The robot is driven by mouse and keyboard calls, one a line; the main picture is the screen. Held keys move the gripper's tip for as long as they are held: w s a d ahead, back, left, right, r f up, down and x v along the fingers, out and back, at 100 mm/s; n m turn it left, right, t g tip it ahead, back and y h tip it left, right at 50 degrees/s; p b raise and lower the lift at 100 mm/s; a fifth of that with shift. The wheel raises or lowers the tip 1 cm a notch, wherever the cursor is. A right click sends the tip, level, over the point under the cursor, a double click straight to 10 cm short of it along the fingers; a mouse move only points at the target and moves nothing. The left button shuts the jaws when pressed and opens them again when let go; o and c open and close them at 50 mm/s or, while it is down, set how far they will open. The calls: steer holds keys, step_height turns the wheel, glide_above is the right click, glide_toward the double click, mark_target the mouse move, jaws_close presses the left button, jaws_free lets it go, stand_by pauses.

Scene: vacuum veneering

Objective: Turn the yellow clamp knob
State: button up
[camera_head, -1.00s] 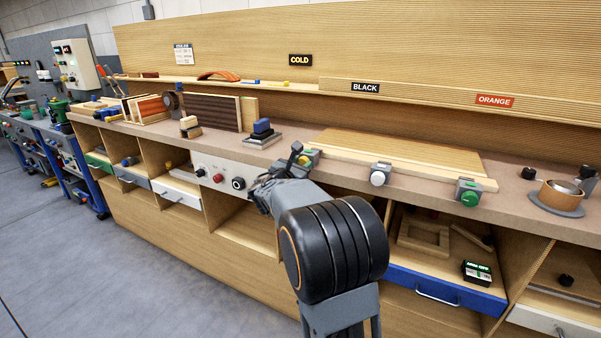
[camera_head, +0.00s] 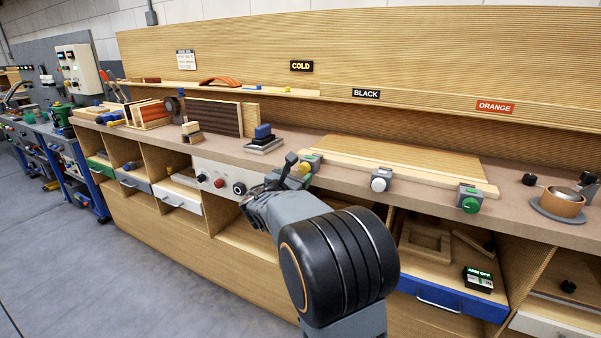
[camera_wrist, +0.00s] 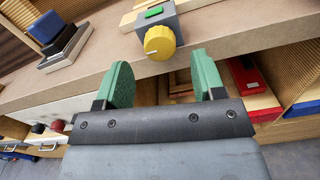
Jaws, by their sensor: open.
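The yellow clamp knob (camera_wrist: 160,42) sits on the front of a grey clamp block (camera_wrist: 154,21) with a green top patch at the bench edge.
Matching clamps with a white knob (camera_head: 379,184) and a green knob (camera_head: 470,205) stand further right along the wooden board (camera_head: 400,160). A blue-topped block (camera_head: 263,137) stands left on the bench. Below are open shelves and a blue drawer (camera_head: 452,296).

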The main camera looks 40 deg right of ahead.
steer(key=p+v, duration=0.1)
steer(key=v, duration=0.9)
steer(key=shift+a, duration=0.25)
steer(key=shift+s, duration=0.15)
steer(key=s+a+r+m+g+y+p, duration=0.1)
steer(key=s+r+m+g+y+p, duration=0.2)
steer(key=s+m+p, duration=0.35)
steer(key=s+a+r+m+g+y+p, duration=0.2)
steer(key=s+m+g+y+p, duration=0.15)
steer(key=s+m+p, duration=0.35)
steer(key=s+a+r+m+t+y+p, duration=0.1)
steer(key=s+a+r+m+y+p, duration=0.3)
steer(key=a+m+y+p, duration=0.3)
steer(key=a+r+y+p, duration=0.1)
steer(key=a+y+p, duration=0.1)
steer(key=a, duration=0.1)
steer(key=shift+s+r+m+t, duration=0.15)
steer(key=shift+s+m+t, duration=0.05)
steer(key=shift+m+t, duration=0.15)
steer(key=shift+a+m+y, duration=0.25)
steer(key=shift+a+m, duration=0.05)
steer(key=shift+a, duration=0.05)
